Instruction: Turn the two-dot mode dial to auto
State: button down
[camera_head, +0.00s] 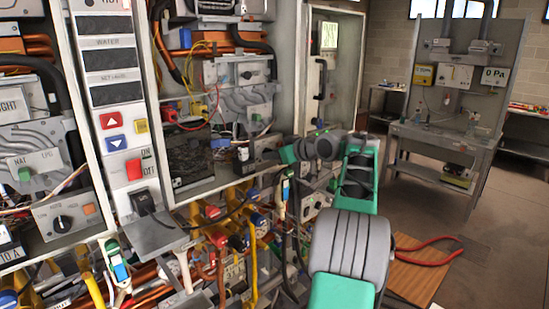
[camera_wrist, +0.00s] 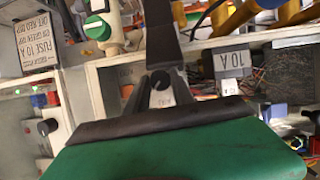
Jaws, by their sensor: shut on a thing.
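In the wrist view my gripper (camera_wrist: 160,86) has its two dark fingers closed around a small round black knob (camera_wrist: 160,79) on a pale panel. The knob seems to be the mode dial, but its dots and setting cannot be made out. Small print on the panel beside the fingers is too blurred to read. In the head view my gripper (camera_head: 264,153) reaches left into the lower part of the open middle cabinet. The knob is hidden there behind the gripper and my arm.
A 10 A block (camera_wrist: 233,62) sits close right of the fingers. Yellow, red and blue valves and pipes (camera_head: 213,212) crowd below the cabinet. A grey workbench (camera_head: 440,140) stands at right, with open floor before it.

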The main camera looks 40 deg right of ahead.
jog(key=f+n+h+b, duration=0.1)
jog(key=n+b, duration=0.1)
jog(key=b, duration=0.5)
jog(key=shift+a+h, duration=0.15)
jog(key=shift+h, duration=0.15)
jog(key=n+h+b, duration=0.1)
jog(key=n+b, duration=0.1)
jog(key=b, duration=0.3)
jog(key=shift+t+b, duration=0.3)
jog(key=shift+b, duration=0.1)
jog(key=shift+a+r+n+h+b, duration=0.1)
jog(key=shift+r+n+h+b, duration=0.2)
jog(key=shift+n+h+b, duration=0.7)
jog(key=shift+y, duration=0.4)
jog(key=shift+r, duration=0.1)
jog(key=c, duration=1.1)
grip_release()
